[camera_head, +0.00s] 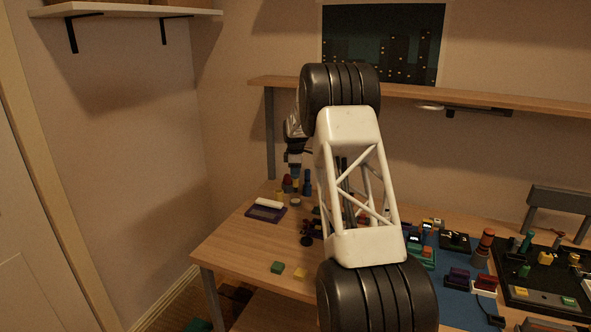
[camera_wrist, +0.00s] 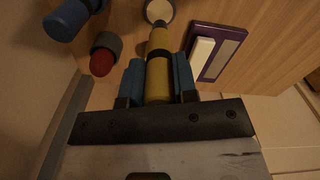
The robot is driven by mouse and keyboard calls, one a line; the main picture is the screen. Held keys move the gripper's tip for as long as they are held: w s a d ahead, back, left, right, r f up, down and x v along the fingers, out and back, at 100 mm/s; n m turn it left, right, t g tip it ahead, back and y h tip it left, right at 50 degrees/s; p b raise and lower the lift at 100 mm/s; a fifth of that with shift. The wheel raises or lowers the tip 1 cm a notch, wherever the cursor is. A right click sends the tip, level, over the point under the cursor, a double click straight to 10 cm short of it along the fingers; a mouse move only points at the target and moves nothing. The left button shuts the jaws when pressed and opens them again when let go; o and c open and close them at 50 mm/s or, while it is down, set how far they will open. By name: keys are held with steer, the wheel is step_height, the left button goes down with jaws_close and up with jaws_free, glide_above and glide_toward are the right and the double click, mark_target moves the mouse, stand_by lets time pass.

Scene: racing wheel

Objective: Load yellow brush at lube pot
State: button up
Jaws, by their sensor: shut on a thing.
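My gripper (camera_wrist: 158,80) has blue fingers and is shut on the yellow brush (camera_wrist: 159,82), a yellow cylinder with a dark band that points away from the wrist. In the head view my gripper (camera_head: 294,168) is at the back left of the table, partly behind my own white arm. A small round pot (camera_wrist: 159,10) with a pale inside and dark rim lies just beyond the brush's far end; it also shows in the head view (camera_head: 295,201). The brush tip looks close to the pot, but I cannot tell whether they touch.
A red-topped piece (camera_wrist: 103,62) and a blue cylinder (camera_wrist: 68,18) stand left of the brush. A purple tray (camera_wrist: 238,34) with a white bar is to the right. Green (camera_head: 277,267) and yellow blocks (camera_head: 300,273) lie near the front edge. Bare wood lies around the tray.

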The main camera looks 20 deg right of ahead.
mark_target(296, 181)
steer(key=shift+f, duration=1.7)
steer(key=shift+f, duration=0.6)
stand_by(1.7)
steer(key=shift+r, duration=0.1)
steer(key=shift+r, duration=3.45)
steer(key=s+a+r+m, duration=0.2)
steer(key=s+a+m, duration=0.2)
steer(key=a, duration=0.5)
steer(key=s+a+r+m, duration=0.3)
steer(key=s+a, duration=0.3)
steer(key=a, duration=0.4)
steer(key=s+a+r+m, duration=0.3)
steer(key=s+a+m, duration=0.2)
steer(key=a, duration=0.4)
steer(key=shift+s+a+m, duration=0.15)
steer(key=shift+s+m, duration=0.15)
steer(key=shift+s, duration=0.15)
